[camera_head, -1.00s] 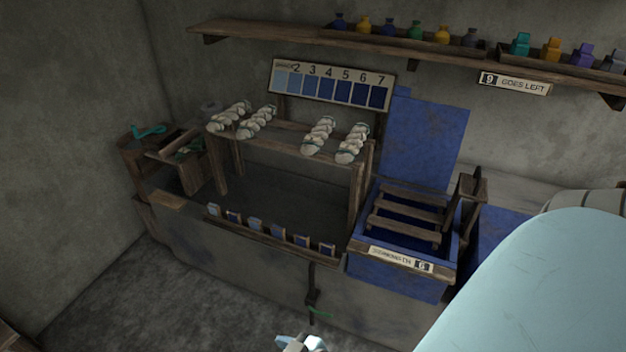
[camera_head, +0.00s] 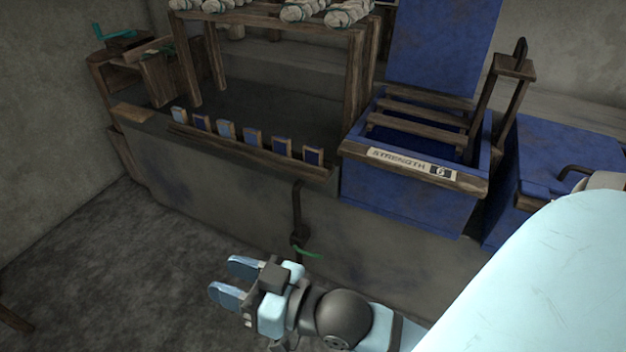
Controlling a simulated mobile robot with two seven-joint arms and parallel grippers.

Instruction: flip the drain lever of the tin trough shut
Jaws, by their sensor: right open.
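The tin trough (camera_head: 222,180) is a long grey basin with a plain front wall. A dark drain pipe (camera_head: 297,212) runs down that wall. The drain lever is a thin green handle (camera_head: 308,252) at the pipe's lower end, sticking out to the right and slightly down. My right gripper (camera_head: 227,278) is in the lower middle of the view, below and left of the lever. Its two pale blue fingers point left, apart and empty. The gripper appears clear of the lever. My left gripper is out of view.
A blue vat (camera_head: 405,208) with a "STRENGTH 6" label stands right of the trough. A ledge with several small blue swatches (camera_head: 225,130) runs along the trough's front. A wooden rack (camera_head: 290,22) with pale skeins stands above.

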